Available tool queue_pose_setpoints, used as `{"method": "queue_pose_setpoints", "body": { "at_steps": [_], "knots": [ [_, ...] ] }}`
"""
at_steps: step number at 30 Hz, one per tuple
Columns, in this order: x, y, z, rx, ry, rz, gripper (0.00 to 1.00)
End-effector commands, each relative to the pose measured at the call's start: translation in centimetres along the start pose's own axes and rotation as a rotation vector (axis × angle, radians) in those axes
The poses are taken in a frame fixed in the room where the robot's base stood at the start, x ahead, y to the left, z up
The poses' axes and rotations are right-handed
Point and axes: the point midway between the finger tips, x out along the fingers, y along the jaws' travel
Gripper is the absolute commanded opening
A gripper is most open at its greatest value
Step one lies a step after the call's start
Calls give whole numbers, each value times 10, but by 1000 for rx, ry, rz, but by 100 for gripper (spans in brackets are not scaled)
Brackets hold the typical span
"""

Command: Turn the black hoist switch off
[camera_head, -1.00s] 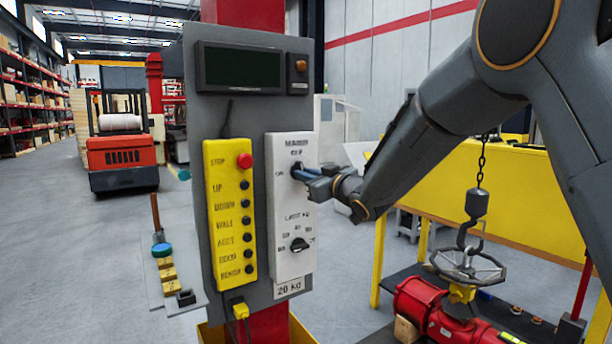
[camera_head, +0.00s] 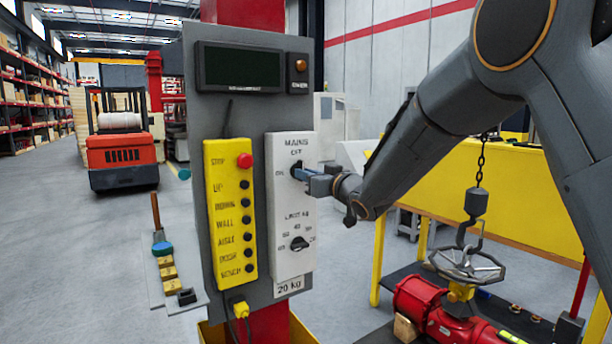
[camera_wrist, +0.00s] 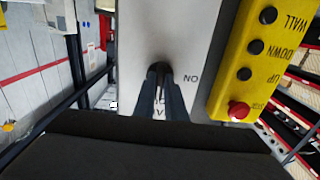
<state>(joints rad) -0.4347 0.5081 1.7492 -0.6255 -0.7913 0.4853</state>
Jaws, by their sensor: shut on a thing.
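The black switch (camera_wrist: 160,67) is the upper knob on the white panel (camera_head: 291,215), under the words MAINS and OFF, with ON to its left in the head view. My gripper (camera_head: 299,173) reaches it from the right, and its two blue-grey fingers (camera_wrist: 160,82) are shut on the switch, one on each side. The fingers hide most of the switch in both views, so I cannot tell which way it points. A second black knob (camera_head: 299,243) sits lower on the same panel, with number marks around it.
Left of the white panel is a yellow button box (camera_head: 230,213) with a red STOP button (camera_head: 244,160). A dark display (camera_head: 241,67) is above. A yellow bench (camera_head: 440,205) and a red valve with a handwheel (camera_head: 467,266) are at right, near a hanging hook (camera_head: 466,240).

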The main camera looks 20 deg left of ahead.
Motion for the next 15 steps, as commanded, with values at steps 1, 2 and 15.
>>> {"method": "queue_pose_setpoints", "body": {
  "at_steps": [1, 2, 15],
  "knots": [
    [0, 0, 2, 2, -3, 0, 16],
    [0, 0, 2, 2, -3, 0, 21],
    [-5, 0, 0, 0, 0, 1, 30]
  ]
}}
